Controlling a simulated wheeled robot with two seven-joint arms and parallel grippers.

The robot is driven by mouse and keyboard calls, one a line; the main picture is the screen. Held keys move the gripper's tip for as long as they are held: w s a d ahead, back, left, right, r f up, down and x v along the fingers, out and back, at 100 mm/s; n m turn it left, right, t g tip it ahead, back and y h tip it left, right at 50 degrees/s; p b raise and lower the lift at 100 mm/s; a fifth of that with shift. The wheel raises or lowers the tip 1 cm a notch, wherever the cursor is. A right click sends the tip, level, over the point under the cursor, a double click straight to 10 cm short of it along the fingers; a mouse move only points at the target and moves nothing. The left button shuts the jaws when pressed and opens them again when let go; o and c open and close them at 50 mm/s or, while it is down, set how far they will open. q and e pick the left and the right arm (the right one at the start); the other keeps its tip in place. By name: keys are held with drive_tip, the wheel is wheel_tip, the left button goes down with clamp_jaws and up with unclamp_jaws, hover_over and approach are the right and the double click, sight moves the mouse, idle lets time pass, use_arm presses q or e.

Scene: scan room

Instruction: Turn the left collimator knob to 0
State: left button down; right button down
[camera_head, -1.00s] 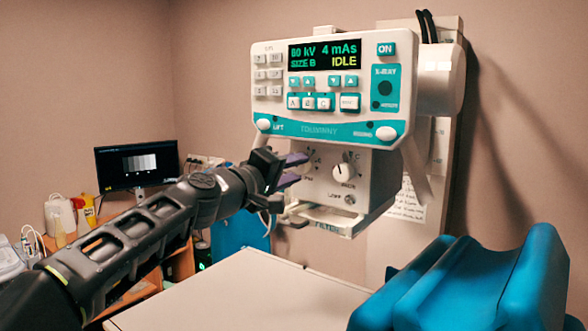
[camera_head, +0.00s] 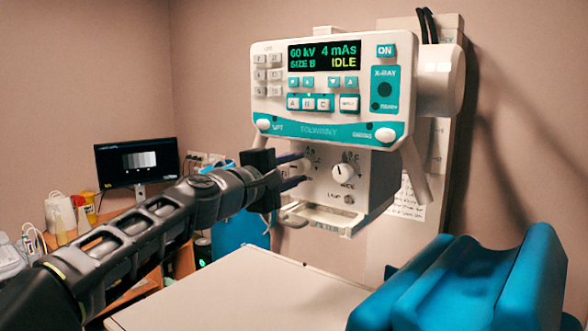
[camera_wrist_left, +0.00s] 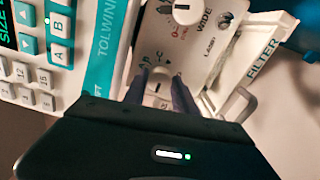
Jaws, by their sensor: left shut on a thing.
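The left collimator knob (camera_wrist_left: 160,86) is a small white dial on the face of the white collimator box (camera_head: 375,180), under the control panel. My left gripper (camera_head: 298,172) reaches it from the left, and its two dark fingers (camera_wrist_left: 160,90) are shut on the knob, one on each side. The fingers and wrist cover part of the knob and its scale, so I cannot read its setting. The right collimator knob (camera_head: 343,172) is white with a dark pointer line; it also shows in the left wrist view (camera_wrist_left: 186,12). My right gripper is not in view.
The control panel (camera_head: 330,100) reads 60 kV, 4 mAs, IDLE. A filter rail (camera_head: 322,218) juts out below the box, close to my left fingers. A pale table (camera_head: 240,290) and a blue padded support (camera_head: 470,285) stand below. A monitor (camera_head: 137,163) is at the left.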

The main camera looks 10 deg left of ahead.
use_arm(q)
drive_tip(key=c, duration=1)
unclamp_jaws()
drive_tip(key=shift+s+a, duration=0.1)
drive_tip(key=shift+s, duration=0.05)
drive_tip(key=shift+s+a, duration=0.1)
drive_tip(key=shift+s, duration=0.15)
drive_tip(key=b+v, duration=0.2)
drive_tip(key=v, duration=0.5)
drive_tip(key=shift+f, duration=0.1)
